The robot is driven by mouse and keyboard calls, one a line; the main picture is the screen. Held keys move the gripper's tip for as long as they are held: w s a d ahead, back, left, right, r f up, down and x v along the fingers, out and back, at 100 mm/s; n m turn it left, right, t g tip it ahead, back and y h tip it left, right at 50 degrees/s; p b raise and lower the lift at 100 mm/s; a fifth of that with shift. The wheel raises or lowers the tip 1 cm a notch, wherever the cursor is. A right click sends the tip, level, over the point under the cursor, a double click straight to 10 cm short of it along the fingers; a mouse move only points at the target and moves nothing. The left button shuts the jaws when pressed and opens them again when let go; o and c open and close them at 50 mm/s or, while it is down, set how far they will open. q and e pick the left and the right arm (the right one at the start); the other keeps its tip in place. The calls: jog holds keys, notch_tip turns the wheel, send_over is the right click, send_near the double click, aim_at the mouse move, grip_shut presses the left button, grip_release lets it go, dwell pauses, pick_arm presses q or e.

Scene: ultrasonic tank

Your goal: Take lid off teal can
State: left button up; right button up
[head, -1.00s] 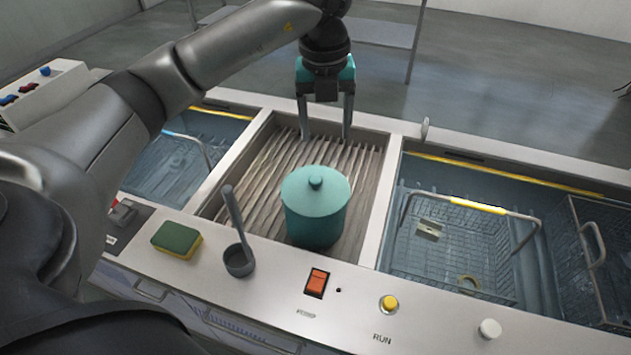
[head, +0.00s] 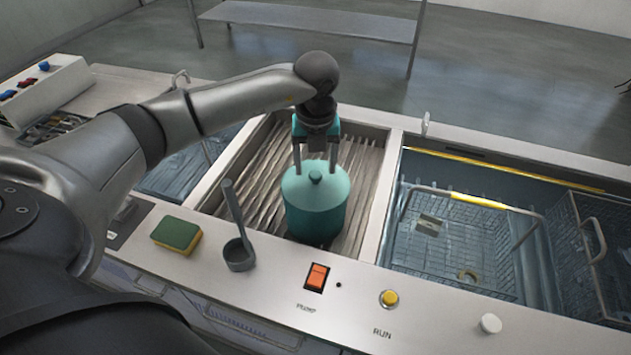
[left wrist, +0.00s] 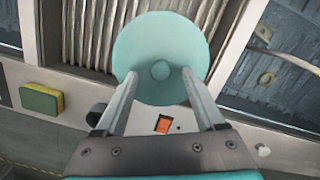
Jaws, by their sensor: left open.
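The teal can (head: 316,219) stands upright on the ribbed drain area, with its round teal lid (head: 300,187) on top. My right gripper is not in view.
A ladle (head: 240,250) stands left of the can, beside a green and yellow sponge (head: 177,235). An orange switch (head: 317,277) and yellow button (head: 389,298) are on the front panel. A wire basket (head: 455,250) sits in the right tank.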

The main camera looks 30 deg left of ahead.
pick_arm(q)
notch_tip(320, 180, down, 2)
jog(key=shift+w, duration=0.1)
grip_shut()
dwell(0.5)
